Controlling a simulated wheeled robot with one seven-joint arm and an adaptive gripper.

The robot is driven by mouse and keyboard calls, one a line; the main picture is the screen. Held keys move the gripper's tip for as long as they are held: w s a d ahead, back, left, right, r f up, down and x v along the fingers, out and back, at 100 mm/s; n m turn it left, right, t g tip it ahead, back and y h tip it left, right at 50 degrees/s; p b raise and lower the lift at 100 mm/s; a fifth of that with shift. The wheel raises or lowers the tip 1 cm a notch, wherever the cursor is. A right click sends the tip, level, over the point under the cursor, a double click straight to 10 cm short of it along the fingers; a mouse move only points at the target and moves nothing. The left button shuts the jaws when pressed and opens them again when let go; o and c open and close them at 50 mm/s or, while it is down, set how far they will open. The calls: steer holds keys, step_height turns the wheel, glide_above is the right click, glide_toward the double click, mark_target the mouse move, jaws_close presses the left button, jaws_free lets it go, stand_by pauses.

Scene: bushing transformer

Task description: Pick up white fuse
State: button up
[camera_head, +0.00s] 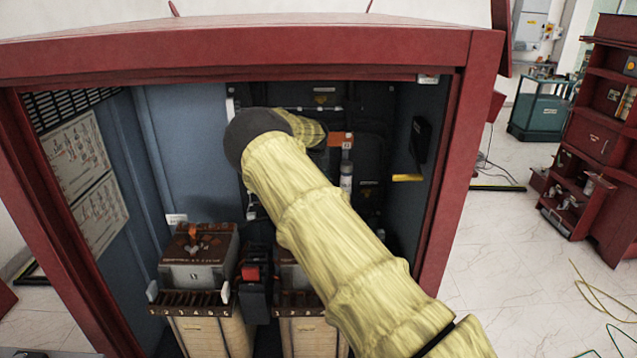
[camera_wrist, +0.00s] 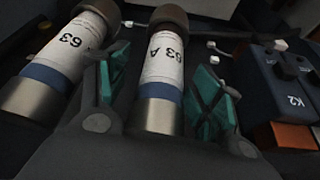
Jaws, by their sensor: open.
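A white fuse (camera_wrist: 163,72) with dark end cap, blue band, metal base and "63 A" print stands in the middle of the wrist view. My gripper (camera_wrist: 162,82) is open, its green-padded fingers on either side of this fuse in the picture. I cannot tell whether the pads touch it or how deep they reach. A second, similar white fuse (camera_wrist: 62,58) lies left of the left finger. In the head view my yellow-sleeved arm reaches into the cabinet and hides the gripper. One white fuse (camera_head: 346,179) shows just right of the arm there.
The red-framed cabinet (camera_head: 240,52) surrounds my arm. Boxy units (camera_head: 200,262) stand low inside it. A dark block marked K2 (camera_wrist: 290,85) and an orange part (camera_wrist: 292,135) lie right of the gripper. A yellow handle (camera_head: 407,178) juts from the right wall.

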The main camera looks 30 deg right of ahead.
steer(key=shift+w+f, duration=0.25)
steer(key=shift+s+r, duration=0.2)
steer(key=c, duration=1.4)
steer(key=shift+c, duration=0.2)
